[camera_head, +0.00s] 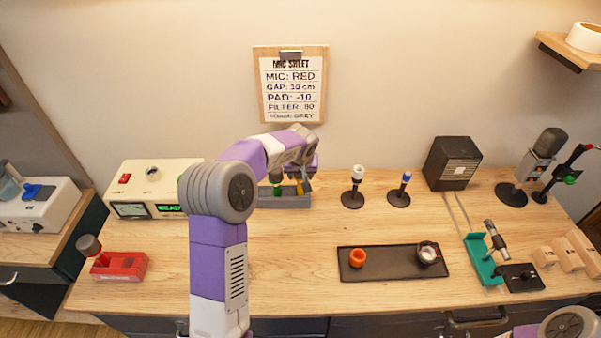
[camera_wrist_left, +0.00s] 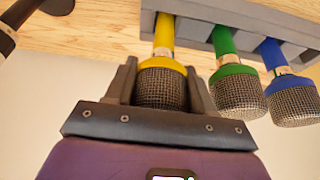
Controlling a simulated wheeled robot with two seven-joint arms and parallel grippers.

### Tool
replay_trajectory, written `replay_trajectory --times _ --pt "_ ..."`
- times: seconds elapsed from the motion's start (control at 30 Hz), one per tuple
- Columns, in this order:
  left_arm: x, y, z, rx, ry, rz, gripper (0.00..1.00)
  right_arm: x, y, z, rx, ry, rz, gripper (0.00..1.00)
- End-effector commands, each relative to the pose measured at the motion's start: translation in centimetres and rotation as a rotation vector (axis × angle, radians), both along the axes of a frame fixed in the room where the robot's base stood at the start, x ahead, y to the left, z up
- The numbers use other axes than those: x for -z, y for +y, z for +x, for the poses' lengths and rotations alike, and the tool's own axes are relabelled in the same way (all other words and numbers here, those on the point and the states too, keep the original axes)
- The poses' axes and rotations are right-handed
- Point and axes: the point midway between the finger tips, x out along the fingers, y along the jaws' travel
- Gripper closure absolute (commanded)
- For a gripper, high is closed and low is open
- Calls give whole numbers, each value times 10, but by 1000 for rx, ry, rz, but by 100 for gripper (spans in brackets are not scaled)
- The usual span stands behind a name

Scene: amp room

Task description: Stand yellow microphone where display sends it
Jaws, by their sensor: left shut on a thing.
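The yellow microphone (camera_wrist_left: 162,82) has a metal mesh head and shows in the left wrist view, its yellow body at the grey rack (camera_wrist_left: 210,30). My left gripper (camera_wrist_left: 162,74) is shut on it, one finger on each side of the head. A green (camera_wrist_left: 233,80) and a blue microphone (camera_wrist_left: 287,90) stand in the rack beside it. In the head view my arm partly hides the rack (camera_head: 292,200) and left gripper (camera_head: 304,172). A cream device (camera_head: 145,175) left of it has a small lit green display (camera_head: 171,208); its word is too small to read surely. My right gripper is out of view.
A clipboard sheet (camera_head: 291,88) on the wall reads "MIC: RED". A white-topped stand (camera_head: 353,187) and a blue-topped stand (camera_head: 400,189) are right of the rack. A red cradle (camera_head: 122,266), black tray (camera_head: 390,264) and teal cradle (camera_head: 484,262) lie nearer.

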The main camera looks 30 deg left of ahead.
Motion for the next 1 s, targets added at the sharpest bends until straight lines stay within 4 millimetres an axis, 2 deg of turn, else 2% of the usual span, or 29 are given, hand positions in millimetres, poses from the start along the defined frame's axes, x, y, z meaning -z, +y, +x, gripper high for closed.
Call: replay_trajectory --times 0.33,0.37,0.53,0.83,1.0 --pt "1 0 0 0 -2 0 94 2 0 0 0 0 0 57" --pt "1 0 0 0 -2 0 42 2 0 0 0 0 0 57" --pt "2 0 0 -1 -2 -1 17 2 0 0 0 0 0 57" --pt "2 0 -1 0 1 0 17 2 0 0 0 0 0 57" --pt "-16 -3 -6 -1 -3 0 17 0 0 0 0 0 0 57"
